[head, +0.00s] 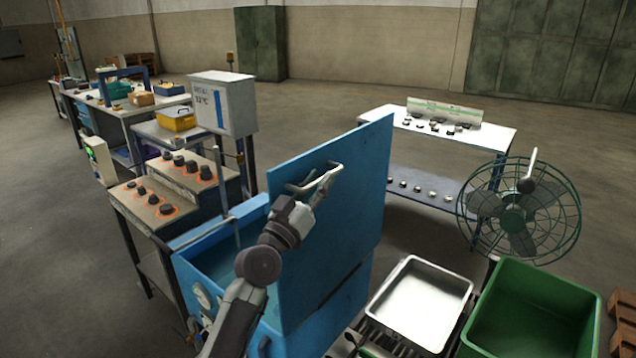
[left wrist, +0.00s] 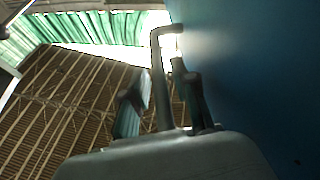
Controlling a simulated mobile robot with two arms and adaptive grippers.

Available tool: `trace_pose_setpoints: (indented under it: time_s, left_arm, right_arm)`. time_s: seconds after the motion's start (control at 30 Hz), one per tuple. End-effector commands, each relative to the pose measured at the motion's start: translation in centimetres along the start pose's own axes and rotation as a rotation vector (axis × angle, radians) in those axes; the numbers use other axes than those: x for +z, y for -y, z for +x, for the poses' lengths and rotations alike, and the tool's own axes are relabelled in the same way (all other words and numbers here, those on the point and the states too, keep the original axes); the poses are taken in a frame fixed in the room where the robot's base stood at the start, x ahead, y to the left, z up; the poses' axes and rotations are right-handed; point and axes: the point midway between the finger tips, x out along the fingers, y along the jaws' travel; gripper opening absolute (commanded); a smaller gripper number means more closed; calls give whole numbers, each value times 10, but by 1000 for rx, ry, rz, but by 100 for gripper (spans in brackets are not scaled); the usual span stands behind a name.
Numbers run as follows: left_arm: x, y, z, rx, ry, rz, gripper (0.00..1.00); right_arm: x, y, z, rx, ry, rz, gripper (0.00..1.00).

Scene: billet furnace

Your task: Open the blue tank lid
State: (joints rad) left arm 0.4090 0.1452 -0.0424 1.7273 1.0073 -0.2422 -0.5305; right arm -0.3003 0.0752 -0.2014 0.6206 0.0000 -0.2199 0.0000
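The blue tank (head: 222,243) stands in the middle of the head view. Its lid (head: 345,210) is raised to near upright, and the tank's inside shows to the left of it. A metal handle (head: 303,187) sticks out from the lid's upper left face. My left gripper (head: 325,188) is at this handle, with the arm reaching over the tank. In the left wrist view the handle (left wrist: 160,85) passes between the two spread fingers of the left gripper (left wrist: 162,105), with gaps beside it. The lid fills the right side there (left wrist: 265,80). My right gripper is not in view.
A control table with black knobs (head: 165,195) stands left of the tank. A metal tray (head: 418,300), a green bin (head: 530,310) and a fan (head: 515,215) stand to the right. A white table (head: 480,138) stands behind the lid.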

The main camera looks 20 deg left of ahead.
Motion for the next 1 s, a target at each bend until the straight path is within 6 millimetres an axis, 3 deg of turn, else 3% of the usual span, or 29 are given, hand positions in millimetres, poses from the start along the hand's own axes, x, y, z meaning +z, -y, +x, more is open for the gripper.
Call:
trace_pose_setpoints:
  time_s: [0.03, 0.13, 0.53, 0.67, 0.9, 1.0]
  left_arm:
    - [0, 0, 0, 0, 0, 0, 14]
    - [0, 0, 0, 0, 0, 0, 0]
    - [0, 5, 0, -4, 1, -6, 0]
    - [-2, 30, 2, -24, 3, -50, 0]
    - [-10, 97, 5, -82, 3, -185, 0]
    - [-13, 116, 6, -98, 2, -227, 0]
  right_arm:
    - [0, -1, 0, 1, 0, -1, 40]
    - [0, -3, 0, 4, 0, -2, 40]
    - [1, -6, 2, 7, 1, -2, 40]
    - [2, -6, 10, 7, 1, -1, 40]
    - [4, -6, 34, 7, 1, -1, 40]
    - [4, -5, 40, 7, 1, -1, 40]
